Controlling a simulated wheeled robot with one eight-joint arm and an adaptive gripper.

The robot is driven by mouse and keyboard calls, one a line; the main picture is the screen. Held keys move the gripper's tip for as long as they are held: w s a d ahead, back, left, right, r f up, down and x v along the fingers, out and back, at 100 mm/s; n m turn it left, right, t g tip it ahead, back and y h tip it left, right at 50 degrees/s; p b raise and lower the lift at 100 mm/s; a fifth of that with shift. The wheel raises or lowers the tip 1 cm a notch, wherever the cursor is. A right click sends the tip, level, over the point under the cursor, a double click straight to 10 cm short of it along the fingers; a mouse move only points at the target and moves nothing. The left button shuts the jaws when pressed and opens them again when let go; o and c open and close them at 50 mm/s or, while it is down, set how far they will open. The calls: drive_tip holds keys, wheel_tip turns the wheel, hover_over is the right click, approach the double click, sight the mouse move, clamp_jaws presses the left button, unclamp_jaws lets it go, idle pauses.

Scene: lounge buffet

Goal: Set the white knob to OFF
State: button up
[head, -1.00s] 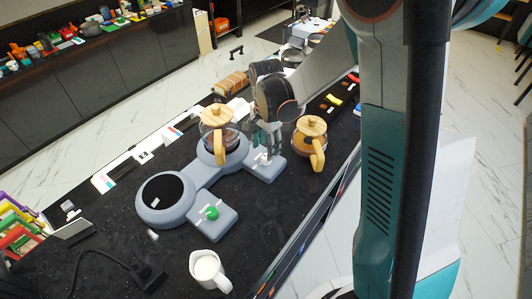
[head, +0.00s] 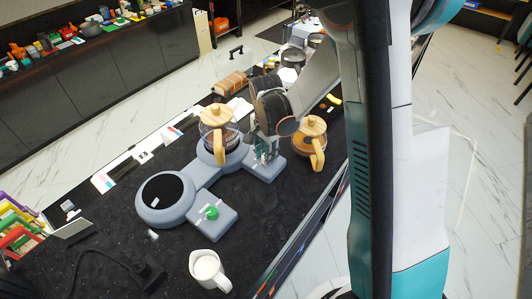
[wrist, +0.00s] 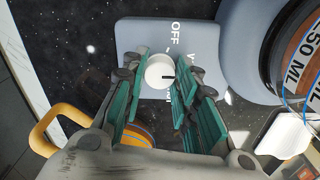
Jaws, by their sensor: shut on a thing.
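The white knob (wrist: 158,71) sits on a grey-blue control box (wrist: 135,37) in the wrist view. Another label is partly hidden by a finger. My gripper (wrist: 158,82) has a finger on each side of the knob and is shut on it. In the head view my gripper (head: 266,150) is over the right control box (head: 268,172), and it hides the white knob there.
A green knob (head: 212,213) is on the front box of the two-plate warmer. A wooden-lidded glass pot (head: 217,120) stands on the rear plate. Another pot (head: 313,136) is close right of my gripper. A white jug (head: 208,270) stands in front.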

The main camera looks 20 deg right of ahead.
drive_tip(key=shift+n+b, duration=0.45)
drive_tip(key=shift+n, duration=0.05)
drive_tip(key=n+b, duration=0.2)
drive_tip(key=shift+f+n, duration=0.15)
drive_tip(key=shift+n, duration=0.25)
drive_tip(key=n+b, duration=0.2)
drive_tip(key=n, duration=0.1)
drive_tip(key=shift+n+b, duration=0.3)
drive_tip(key=shift+n, duration=0.1)
drive_tip(key=n+b, duration=0.2)
drive_tip(key=n, duration=0.4)
drive_tip(key=shift+b, duration=0.4)
drive_tip(key=shift+r+n, duration=0.2)
drive_tip(key=shift+n, duration=0.1)
drive_tip(key=o, duration=1)
drive_tip(key=shift+o, duration=0.2)
drive_tip(key=shift+r, duration=0.1)
